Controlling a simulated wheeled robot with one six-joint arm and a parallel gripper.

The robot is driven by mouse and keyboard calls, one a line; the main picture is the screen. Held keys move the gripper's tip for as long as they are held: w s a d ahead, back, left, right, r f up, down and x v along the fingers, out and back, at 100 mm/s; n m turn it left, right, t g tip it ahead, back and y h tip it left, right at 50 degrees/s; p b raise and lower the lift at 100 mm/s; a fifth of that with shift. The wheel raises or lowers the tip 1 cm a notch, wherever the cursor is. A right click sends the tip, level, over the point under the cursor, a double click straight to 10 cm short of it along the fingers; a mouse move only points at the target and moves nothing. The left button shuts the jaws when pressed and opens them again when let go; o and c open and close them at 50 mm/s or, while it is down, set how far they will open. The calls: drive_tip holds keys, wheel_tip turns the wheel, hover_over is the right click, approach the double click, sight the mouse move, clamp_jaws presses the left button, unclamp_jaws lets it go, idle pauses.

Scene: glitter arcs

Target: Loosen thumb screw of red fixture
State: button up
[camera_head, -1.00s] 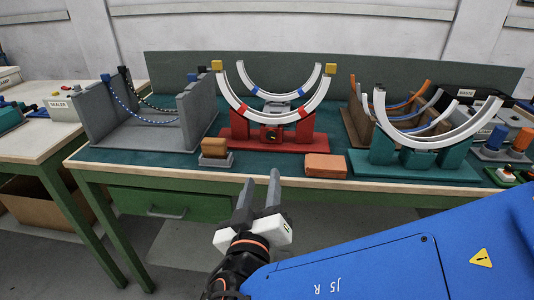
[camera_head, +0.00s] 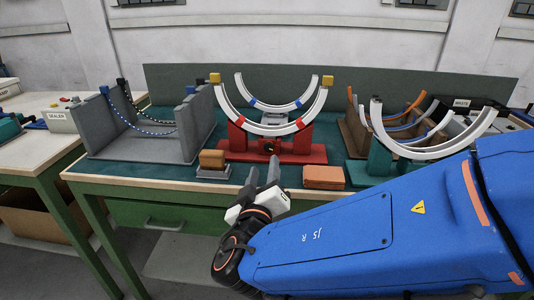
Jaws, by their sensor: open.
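The red fixture (camera_head: 312,152) stands at the middle of the bench and bears white curved arcs (camera_head: 268,125) with red and blue bands. A dark round knob, which looks like the thumb screw (camera_head: 268,147), sits low on the fixture's front face. My gripper (camera_head: 264,172) is in front of the bench edge, below the knob in the picture. Its two fingers point up toward the fixture, apart and empty. I cannot tell how far the fingertips are from the knob, but they do not appear to touch it.
An orange-brown block (camera_head: 324,177) lies right of my gripper and a brown block on a grey base (camera_head: 212,161) stands left. A grey walled holder (camera_head: 190,122) is at left. A teal fixture (camera_head: 380,160) with arcs is at right, partly behind my blue arm.

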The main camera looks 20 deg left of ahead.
sight(268, 148)
drive_tip(key=x, duration=0.8)
drive_tip(key=shift+w, duration=0.1)
clamp_jaws()
